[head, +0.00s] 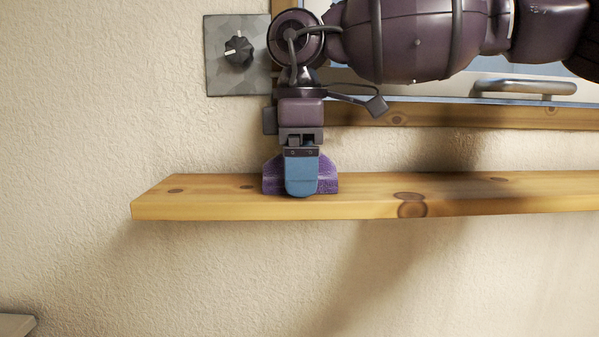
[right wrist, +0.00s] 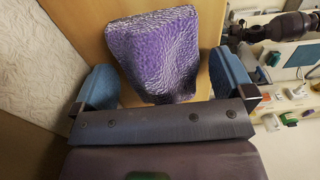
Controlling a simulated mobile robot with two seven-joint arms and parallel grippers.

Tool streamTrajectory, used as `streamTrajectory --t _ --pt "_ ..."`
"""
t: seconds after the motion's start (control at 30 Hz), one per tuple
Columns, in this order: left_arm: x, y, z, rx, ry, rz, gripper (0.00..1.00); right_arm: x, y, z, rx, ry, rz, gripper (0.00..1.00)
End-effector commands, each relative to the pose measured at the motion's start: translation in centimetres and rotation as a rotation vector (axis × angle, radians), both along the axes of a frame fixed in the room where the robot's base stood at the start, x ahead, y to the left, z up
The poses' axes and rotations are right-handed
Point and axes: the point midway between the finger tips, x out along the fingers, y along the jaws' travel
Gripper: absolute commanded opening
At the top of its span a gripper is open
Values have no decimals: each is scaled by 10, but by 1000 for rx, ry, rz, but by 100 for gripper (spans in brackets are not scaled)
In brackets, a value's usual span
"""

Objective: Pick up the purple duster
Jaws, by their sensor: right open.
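The purple duster (head: 328,178) sits on the wooden shelf (head: 370,206) near its left end in the head view. My right gripper (head: 301,180) points down at it from above, and its near blue finger covers the duster's middle. In the right wrist view the duster (right wrist: 158,52) stands between the two blue fingers of the right gripper (right wrist: 160,88). The fingers are spread apart, with a gap on each side of the duster. My left gripper is not in view.
A wall plate with a black knob (head: 238,50) is left of my right arm. A metal handle (head: 524,87) sits on a wood-framed panel behind the arm. The shelf is bare to the right of the duster. A grey surface corner (head: 16,325) shows at lower left.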

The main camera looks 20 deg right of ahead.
Motion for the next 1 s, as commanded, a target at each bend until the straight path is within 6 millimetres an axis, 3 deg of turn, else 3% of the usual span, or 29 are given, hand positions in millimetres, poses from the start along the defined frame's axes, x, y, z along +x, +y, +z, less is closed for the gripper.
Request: streamTrajectory --t 0.2,0.53,0.83,1.0 --pt "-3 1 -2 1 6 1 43 0 0 0 1 -1 0 98" --pt "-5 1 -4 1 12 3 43 0 0 0 1 -1 0 50" --pt "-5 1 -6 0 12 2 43 -1 1 2 2 -2 1 50" --pt "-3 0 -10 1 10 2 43 -3 2 17 2 -4 1 50"
